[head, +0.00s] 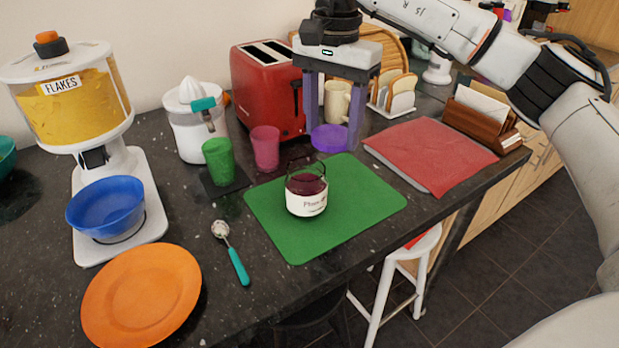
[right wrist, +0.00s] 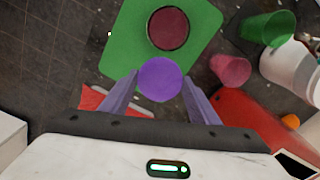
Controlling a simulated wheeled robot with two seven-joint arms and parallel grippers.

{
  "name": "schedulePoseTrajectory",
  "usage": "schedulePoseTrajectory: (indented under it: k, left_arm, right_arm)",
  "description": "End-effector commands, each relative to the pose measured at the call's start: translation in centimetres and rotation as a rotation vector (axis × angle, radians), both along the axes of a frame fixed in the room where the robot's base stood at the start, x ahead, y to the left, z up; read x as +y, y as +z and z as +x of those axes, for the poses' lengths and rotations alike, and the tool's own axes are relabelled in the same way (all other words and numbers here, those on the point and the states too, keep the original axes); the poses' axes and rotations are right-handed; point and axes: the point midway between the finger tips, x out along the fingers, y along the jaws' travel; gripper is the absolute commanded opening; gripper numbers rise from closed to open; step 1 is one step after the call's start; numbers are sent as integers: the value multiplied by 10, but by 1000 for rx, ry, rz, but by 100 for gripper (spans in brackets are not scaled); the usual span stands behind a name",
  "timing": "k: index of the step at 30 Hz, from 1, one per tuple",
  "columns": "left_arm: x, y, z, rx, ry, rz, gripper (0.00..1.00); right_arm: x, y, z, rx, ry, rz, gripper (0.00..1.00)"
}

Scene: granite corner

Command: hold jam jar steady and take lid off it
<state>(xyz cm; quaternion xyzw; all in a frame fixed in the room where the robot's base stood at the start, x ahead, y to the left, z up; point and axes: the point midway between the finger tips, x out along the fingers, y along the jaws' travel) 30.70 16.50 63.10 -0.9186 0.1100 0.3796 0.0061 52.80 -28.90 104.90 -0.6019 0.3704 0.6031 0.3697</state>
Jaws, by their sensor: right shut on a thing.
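The jam jar (head: 307,196) stands upright on the green mat (head: 355,205), with a pale label and dark jam; its top is open. A thin dark wire loop shows at its rim. In the right wrist view the jar (right wrist: 168,28) is seen from above as a dark round mouth. My right gripper (head: 331,140) is shut on the purple lid (head: 330,137), holding it apart from the jar, behind it and a little to the right. The lid (right wrist: 160,79) also shows between the fingertips in the right wrist view. My left gripper is not in view.
A green cup (head: 218,160) and a pink cup (head: 265,147) stand left of the lid, before the red toaster (head: 268,85). A red cloth (head: 430,155) lies to the right. A teal-handled scoop (head: 232,255) and orange plate (head: 142,295) lie front left.

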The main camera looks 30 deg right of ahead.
Motion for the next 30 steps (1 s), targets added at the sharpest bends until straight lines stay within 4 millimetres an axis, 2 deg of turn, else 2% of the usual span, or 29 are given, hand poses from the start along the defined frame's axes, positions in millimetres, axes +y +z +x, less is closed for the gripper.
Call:
schedulePoseTrajectory:
  k: [2,9,17,22,30]
  left_arm:
    - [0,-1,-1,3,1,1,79]
    - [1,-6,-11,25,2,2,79]
    - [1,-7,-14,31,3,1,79]
    - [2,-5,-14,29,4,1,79]
    - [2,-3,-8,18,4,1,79]
  right_arm:
    - [0,-7,-1,3,1,-1,29]
    - [-1,-50,-1,3,2,-1,29]
    - [0,-73,-1,3,2,0,29]
    - [-1,-97,-1,4,1,-2,29]
    - [0,-100,-1,0,2,0,29]
